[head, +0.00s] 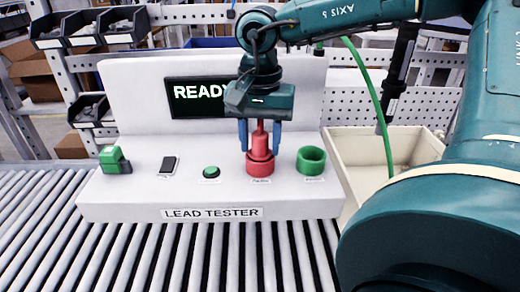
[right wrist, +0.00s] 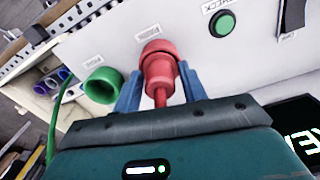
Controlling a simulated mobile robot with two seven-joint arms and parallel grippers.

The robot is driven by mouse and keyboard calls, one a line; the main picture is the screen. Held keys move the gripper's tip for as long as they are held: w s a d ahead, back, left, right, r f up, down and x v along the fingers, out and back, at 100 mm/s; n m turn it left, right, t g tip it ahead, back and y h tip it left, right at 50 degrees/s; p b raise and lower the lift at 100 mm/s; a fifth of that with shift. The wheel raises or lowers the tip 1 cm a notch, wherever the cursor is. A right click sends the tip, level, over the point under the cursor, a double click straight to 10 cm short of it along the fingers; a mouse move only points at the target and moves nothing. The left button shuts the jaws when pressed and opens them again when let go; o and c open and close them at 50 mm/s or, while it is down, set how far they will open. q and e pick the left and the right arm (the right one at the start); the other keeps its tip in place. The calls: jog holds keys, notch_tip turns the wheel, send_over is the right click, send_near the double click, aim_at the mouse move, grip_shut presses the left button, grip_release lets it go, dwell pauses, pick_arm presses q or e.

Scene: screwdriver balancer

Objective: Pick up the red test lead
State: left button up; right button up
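The red test lead (head: 261,140) stands upright in the red socket (head: 260,166) on the white lead tester (head: 140,205). My right gripper (head: 260,138) points down over it, with one blue finger on each side. In the right wrist view the red lead (right wrist: 159,72) lies between the two fingertips (right wrist: 159,80), with small gaps on both sides, so the gripper looks open around it. The lead's upper end is hidden by the gripper body. The left gripper is not in view.
An empty green socket (head: 311,160) is just right of the red one. A green button (head: 211,172), a black switch (head: 168,165) and a green block (head: 113,160) are to the left. The tester's screen (head: 195,98) reads READY. A green cable (head: 378,100) hangs by a beige bin (head: 350,150).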

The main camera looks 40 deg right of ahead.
aim_at(260, 134)
jog(key=c, duration=0.8)
jog(key=shift+r, duration=0.2)
notch_tip(260, 134, up, 18)
jog(key=shift+f, duration=0.15)
